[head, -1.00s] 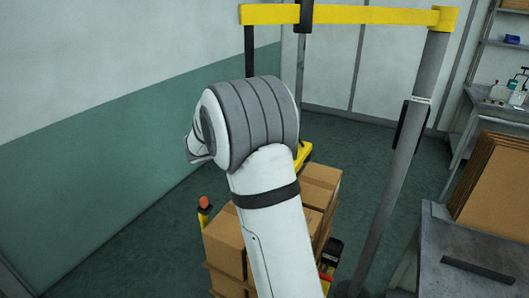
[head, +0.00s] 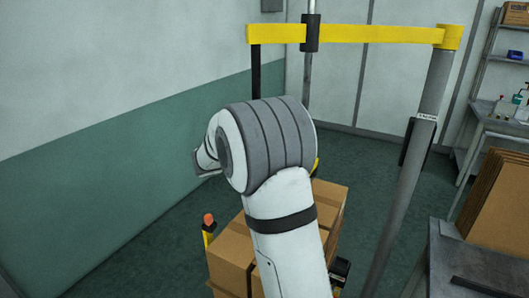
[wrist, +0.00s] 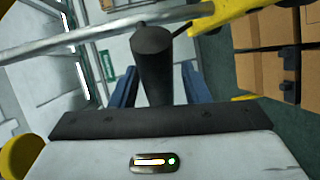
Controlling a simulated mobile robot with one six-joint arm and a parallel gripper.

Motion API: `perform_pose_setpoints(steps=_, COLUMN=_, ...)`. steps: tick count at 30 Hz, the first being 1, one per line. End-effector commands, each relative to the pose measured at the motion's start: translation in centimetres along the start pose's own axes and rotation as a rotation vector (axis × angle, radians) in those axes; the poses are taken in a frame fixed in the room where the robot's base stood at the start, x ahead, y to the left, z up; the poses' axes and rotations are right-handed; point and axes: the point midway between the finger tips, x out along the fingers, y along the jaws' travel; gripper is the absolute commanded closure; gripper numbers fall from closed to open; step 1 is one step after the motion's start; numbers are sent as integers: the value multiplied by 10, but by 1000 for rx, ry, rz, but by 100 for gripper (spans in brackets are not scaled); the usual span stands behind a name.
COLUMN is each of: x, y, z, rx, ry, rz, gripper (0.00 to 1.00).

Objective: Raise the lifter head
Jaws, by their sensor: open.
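In the wrist view, my gripper (wrist: 157,78) is open, with one blue finger on each side of a dark cylinder (wrist: 153,58). The cylinder stands between the fingers as seen. I cannot tell whether they touch it, or whether it is part of the lifter head. In the head view, a yellow overhead bar (head: 375,35) runs from a grey post (head: 405,170) to a black hanging piece (head: 255,72) at its left end. A black sleeve (head: 310,33) sits on the bar. My own arm hides the gripper and whatever is below the bar there.
Cardboard boxes (head: 325,196) are stacked behind and beside my arm, with an orange-topped post (head: 208,220) at their left. A grey bench (head: 455,250) and brown panels (head: 500,200) stand at the right. The floor left of the boxes is clear up to the green-and-white wall.

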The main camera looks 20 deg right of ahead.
Motion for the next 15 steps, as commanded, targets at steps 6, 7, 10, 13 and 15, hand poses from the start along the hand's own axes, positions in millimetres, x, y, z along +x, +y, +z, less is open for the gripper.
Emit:
perform_pose_setpoints(steps=6, x=-20, y=-3, z=-2, rx=0, ry=7, rz=0, gripper=58)
perform_pose_setpoints(steps=7, x=-26, y=-3, z=-2, rx=0, ry=7, rz=0, gripper=58)
perform_pose_setpoints(steps=10, x=-44, y=-4, z=-2, rx=1, ry=7, rz=0, gripper=58)
perform_pose_setpoints(steps=13, x=-60, y=-3, z=-1, rx=0, ry=5, rz=0, gripper=58)
perform_pose_setpoints(steps=15, x=-68, y=-2, z=0, rx=1, ry=2, rz=1, gripper=58)
